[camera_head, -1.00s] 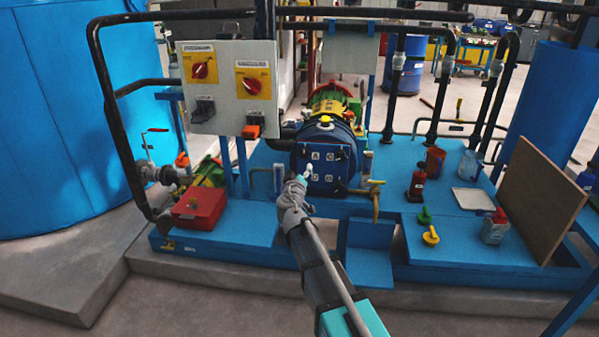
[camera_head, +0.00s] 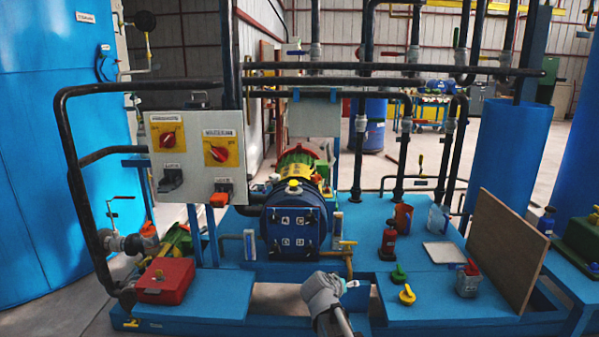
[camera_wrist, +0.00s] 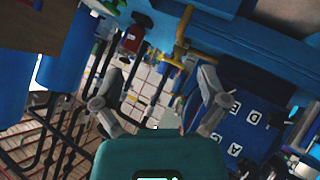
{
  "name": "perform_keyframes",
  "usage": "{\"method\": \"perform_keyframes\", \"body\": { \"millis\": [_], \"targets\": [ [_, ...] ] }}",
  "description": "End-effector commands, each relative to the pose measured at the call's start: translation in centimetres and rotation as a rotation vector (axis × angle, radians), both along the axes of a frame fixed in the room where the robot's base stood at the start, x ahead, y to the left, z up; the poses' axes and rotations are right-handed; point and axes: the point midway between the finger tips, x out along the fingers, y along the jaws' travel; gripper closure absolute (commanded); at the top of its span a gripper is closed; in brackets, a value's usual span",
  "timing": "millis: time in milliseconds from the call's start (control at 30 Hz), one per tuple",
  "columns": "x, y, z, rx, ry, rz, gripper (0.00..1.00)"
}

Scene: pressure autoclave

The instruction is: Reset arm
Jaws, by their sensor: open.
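My arm (camera_head: 325,297) shows at the bottom middle of the head view, in front of the blue skid and below the autoclave. Only its grey end part is in that view, and the fingers are too small there to judge. In the wrist view my gripper (camera_wrist: 160,78) is open, with its two grey fingers spread wide and nothing between them. The blue autoclave (camera_head: 293,228) with its lettered front stands behind the arm end in the head view. Its lettered front also shows at the right of the wrist view (camera_wrist: 243,130), turned on its side.
A red box (camera_head: 165,281) sits left on the skid. A switch panel (camera_head: 196,158) stands above it. Black pipes frame the skid.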

Motion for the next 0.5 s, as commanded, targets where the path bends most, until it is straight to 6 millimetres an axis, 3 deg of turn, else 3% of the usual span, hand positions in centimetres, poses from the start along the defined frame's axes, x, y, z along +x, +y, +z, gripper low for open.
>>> {"method": "perform_keyframes", "body": {
  "millis": [33, 200, 500],
  "targets": [
    [-1.7, -1.4, -1.0, 0.029, 0.059, -0.029, 0.07],
    [-6.7, -3.9, -4.1, 0.145, 0.271, -0.085, 0.07],
    [-14.3, -4.7, -7.2, 0.361, 0.582, -0.071, 0.07]
  ]
}}
